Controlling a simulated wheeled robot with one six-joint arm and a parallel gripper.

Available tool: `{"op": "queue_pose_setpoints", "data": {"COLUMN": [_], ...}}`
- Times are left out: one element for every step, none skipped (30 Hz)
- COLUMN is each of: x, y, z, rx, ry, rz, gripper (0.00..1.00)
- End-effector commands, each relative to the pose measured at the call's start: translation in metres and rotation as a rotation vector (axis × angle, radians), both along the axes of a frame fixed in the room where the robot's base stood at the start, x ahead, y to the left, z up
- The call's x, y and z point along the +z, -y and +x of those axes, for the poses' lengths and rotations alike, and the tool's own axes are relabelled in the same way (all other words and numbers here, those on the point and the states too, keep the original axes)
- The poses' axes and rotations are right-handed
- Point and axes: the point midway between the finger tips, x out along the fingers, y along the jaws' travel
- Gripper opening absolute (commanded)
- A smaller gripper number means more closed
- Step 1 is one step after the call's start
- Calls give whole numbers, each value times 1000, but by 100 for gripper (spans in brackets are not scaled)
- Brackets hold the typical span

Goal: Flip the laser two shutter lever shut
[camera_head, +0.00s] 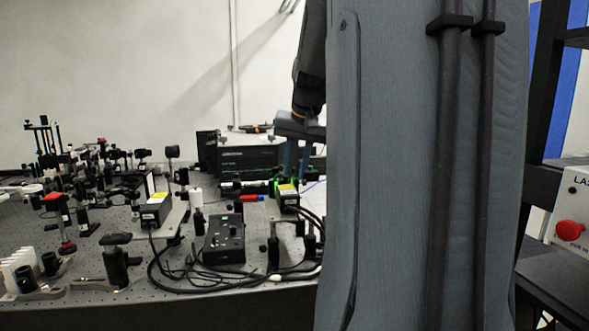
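Two black laser boxes with yellow labels stand on the bench, one at left (155,211) and one at right (288,198). I cannot read which is laser two. Green parts show around the right box's far end. I cannot make out a shutter lever or its position on either box. My gripper (297,172) hangs above and just behind the right box, pointing down. Its two blue-grey fingers stand apart with a gap between them, and I see nothing held.
A black control box (224,240) with cables sits at the bench front (95,293). A large dark instrument (248,157) stands behind. Optic mounts crowd the left, including a red-topped post (56,205). A panel with a red button (569,231) is at far right.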

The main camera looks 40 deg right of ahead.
Motion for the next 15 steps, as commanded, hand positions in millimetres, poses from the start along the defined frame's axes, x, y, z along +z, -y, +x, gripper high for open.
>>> {"op": "queue_pose_setpoints", "data": {"x": [-2, -2, -3, -3, -3, -3, -3, -3, -3, -3, -3, -3, -3, -3, -3], "y": [0, 0, 1, 1, 1, 1, 1, 1, 1, 1, 1, 0, 0, 0, 0], "z": [1, 1, 1, 1, 1, 1, 1, 1, 1, 1, 1, 1, 1, 1, 1], "rx": [0, 0, 0, 0, 0, 0, 0, 0, 0, 0, 0, 0, 0, 0, 0], "ry": [0, 1, 1, 1, 1, 1, 1, 1, 1, 1, 1, 1, 1, 1, 1], "rz": [0, -1, -1, -1, -1, -1, -1, -1, -1, -1, -1, -1, -1, -1, -1], "gripper": [23, 23, 23, 23, 23, 23, 23, 23, 23, 18, 13, 6, 1, 0, 0]}}
